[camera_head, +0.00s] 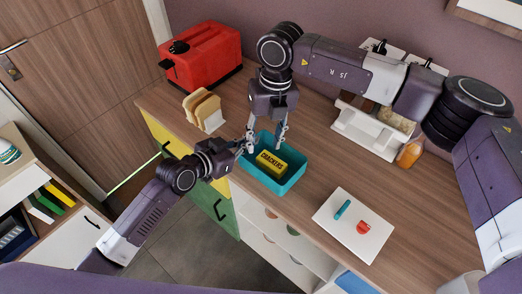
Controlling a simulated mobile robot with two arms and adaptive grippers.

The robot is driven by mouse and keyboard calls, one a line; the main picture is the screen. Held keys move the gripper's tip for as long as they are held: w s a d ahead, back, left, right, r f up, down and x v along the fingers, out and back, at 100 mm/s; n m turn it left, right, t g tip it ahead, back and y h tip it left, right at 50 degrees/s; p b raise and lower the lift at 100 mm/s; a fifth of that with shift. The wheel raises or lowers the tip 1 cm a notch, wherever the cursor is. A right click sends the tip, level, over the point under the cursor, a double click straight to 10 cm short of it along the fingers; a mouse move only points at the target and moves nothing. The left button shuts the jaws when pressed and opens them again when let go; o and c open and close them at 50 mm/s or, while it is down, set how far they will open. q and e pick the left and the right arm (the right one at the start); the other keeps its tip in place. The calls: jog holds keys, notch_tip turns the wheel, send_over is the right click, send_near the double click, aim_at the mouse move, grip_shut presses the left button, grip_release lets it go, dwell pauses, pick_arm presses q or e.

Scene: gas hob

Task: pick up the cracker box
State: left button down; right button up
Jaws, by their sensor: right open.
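The yellow cracker box (271,162) with dark lettering lies in a teal bin (283,187) on the wooden counter. My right gripper (266,144) points down from above at the back of the bin, its fingers spread apart and nothing seen between them. The box is just in front of and below those fingers; I cannot tell if they touch it. My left gripper (239,149) reaches in from the left to the bin's left rim, close to a right finger. Its fingertips are small and overlapped, so its opening is unclear.
A red toaster (203,57) and bread slices (203,108) stand at the counter's left. A white board (353,225) with a teal item and a red piece lies to the right. A white rack (371,133) and an orange bottle (410,153) stand behind.

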jog(key=s+a+r+g+y, duration=0.1)
jog(key=s+a+r+y, duration=0.2)
jog(key=a+r+y, duration=0.5)
jog(key=s+a+r+g+y, duration=0.2)
jog(key=s+a+r+y, duration=0.1)
jog(key=a+r, duration=0.5)
jog(key=w+a+r+m+t+y, duration=0.2)
jog(key=r+y, duration=0.1)
jog(key=r, duration=0.2)
jog(key=w+a+r+m+t+y, duration=0.1)
jog(key=w+a+r+m+y, duration=0.15)
jog(key=r, duration=0.35)
jog(key=w+d+r+m+t+y, duration=0.3)
jog(key=w+d+r+m+t, duration=0.25)
jog(key=w+m+t, duration=0.25)
jog(key=w+d+f+m+t+h, duration=0.4)
jog(key=w+d+m+t+h, duration=0.45)
jog(key=m, duration=0.35)
jog(key=m+g+h, duration=0.5)
jog(key=g+h, duration=0.4)
jog(key=g, duration=0.4)
send_near(272, 161)
jog(key=shift+n+x, duration=0.25)
jog(key=shift+x, duration=4.1)
